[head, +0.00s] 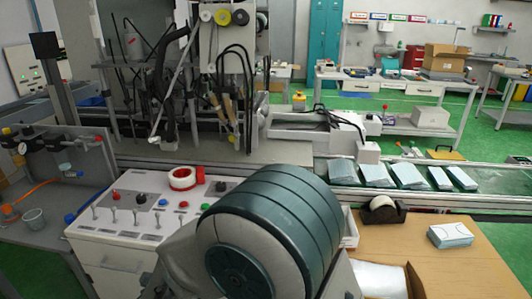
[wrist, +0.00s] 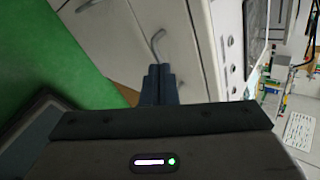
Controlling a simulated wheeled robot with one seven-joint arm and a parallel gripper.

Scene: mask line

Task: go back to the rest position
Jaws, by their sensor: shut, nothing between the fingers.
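My gripper (wrist: 158,72) shows in the wrist view, its two dark fingers together with nothing between them. In the picture it lies over a white cabinet front (wrist: 190,40) with a grey bar handle; how far apart they are I cannot tell. In the head view my arm's large dark green and grey joint fills the lower middle, and the gripper is hidden there.
A control console (head: 135,208) with knobs and a red tape roll (head: 183,178) stands left of my arm. A conveyor (head: 500,180) carries several pale packs. A cardboard-topped table (head: 440,265) holds a tape dispenser (head: 382,210) and a small box (head: 450,235). Green floor (wrist: 60,40) is clear.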

